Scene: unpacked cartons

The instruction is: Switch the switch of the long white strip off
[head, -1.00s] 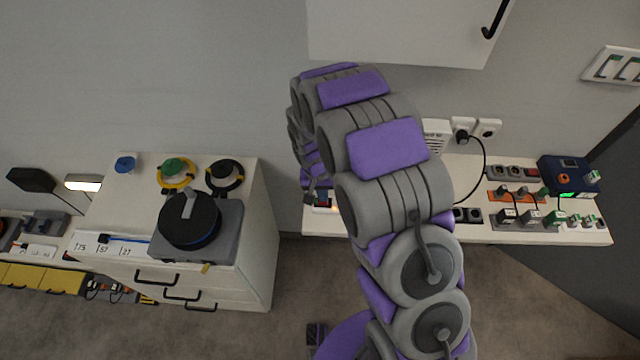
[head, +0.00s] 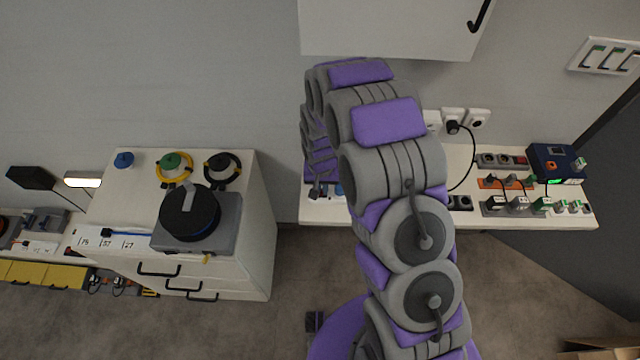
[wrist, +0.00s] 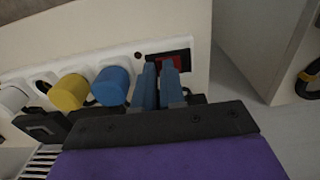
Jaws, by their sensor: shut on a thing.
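The long white strip (wrist: 120,62) runs across the wrist view. It carries a yellow plug (wrist: 69,92) and a blue plug (wrist: 112,86). A red switch (wrist: 184,66) in a dark frame sits at its right end. My gripper (wrist: 159,66) has its two blue-grey fingers close together at the switch, covering part of it. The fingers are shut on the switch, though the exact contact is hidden. In the head view my gripper (head: 318,192) is small at the left end of the back bench, and my arm hides most of the strip.
The bench (head: 400,215) holds other sockets (head: 500,160), plugs and a blue box (head: 556,163) at right. A white drawer cabinet (head: 262,215) with a grey device (head: 190,215) stands at left. A wall cabinet (head: 390,28) hangs above. Grey floor lies between the cabinet and bench.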

